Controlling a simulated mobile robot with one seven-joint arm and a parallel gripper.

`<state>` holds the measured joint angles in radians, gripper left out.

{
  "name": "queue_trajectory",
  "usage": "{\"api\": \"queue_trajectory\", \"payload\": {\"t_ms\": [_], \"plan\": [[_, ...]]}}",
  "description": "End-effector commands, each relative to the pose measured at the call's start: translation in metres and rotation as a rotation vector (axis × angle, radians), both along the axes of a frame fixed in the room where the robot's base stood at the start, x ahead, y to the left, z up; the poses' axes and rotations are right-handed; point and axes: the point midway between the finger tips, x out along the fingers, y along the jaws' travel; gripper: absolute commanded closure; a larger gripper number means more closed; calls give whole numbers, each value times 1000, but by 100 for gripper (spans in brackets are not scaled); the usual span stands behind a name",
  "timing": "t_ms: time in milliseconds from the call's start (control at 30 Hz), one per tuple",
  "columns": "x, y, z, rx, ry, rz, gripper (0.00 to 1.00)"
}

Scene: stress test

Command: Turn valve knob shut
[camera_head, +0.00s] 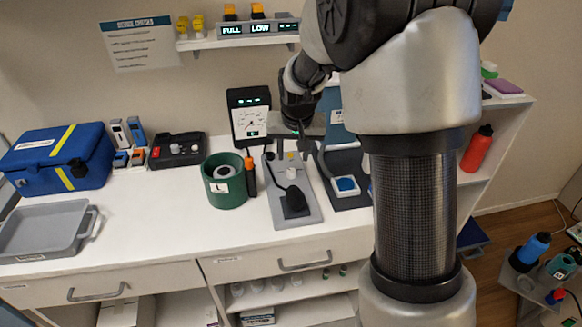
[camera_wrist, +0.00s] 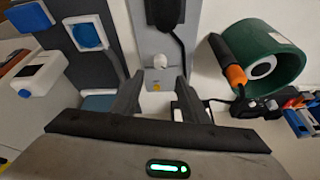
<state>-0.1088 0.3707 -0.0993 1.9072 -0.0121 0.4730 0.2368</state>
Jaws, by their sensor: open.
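A small white knob (camera_head: 292,172) stands on a long grey plate (camera_head: 306,205); I cannot tell for sure whether it is the valve knob. In the wrist view the knob (camera_wrist: 160,61) shows just beyond the fingertips, roughly centred between them. A black handset-like part with a cord (camera_head: 294,202) lies on the plate's near half. My gripper (camera_head: 288,153) is open and empty above the plate's far end. In the wrist view, its two dark fingers (camera_wrist: 157,84) stand apart, with a small yellow mark between them. Contact with the knob is not visible.
A dial gauge (camera_head: 250,122) stands behind the plate. A green pot (camera_head: 225,190) and an orange-topped tool (camera_head: 250,178) are left of it. A dark panel with a blue-topped part (camera_head: 346,184) is to the right. A black knob box (camera_head: 178,150) sits farther left.

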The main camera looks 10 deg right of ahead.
Motion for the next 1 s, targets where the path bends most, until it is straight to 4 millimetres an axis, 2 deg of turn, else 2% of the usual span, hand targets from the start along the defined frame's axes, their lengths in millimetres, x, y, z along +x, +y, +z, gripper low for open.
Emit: {"api": "queue_trajectory", "payload": {"t_ms": [33, 200, 400, 600, 867, 1000], "plan": [[4, -1, -14, 0, 4, 0, 59], [18, -3, -47, -1, 3, -2, 59], [30, -3, -74, -1, 1, 0, 59], [36, -3, -84, 0, -2, 0, 59], [36, -3, -85, 0, -2, 0, 59], [36, -3, -85, 0, -1, 0, 81]]}}
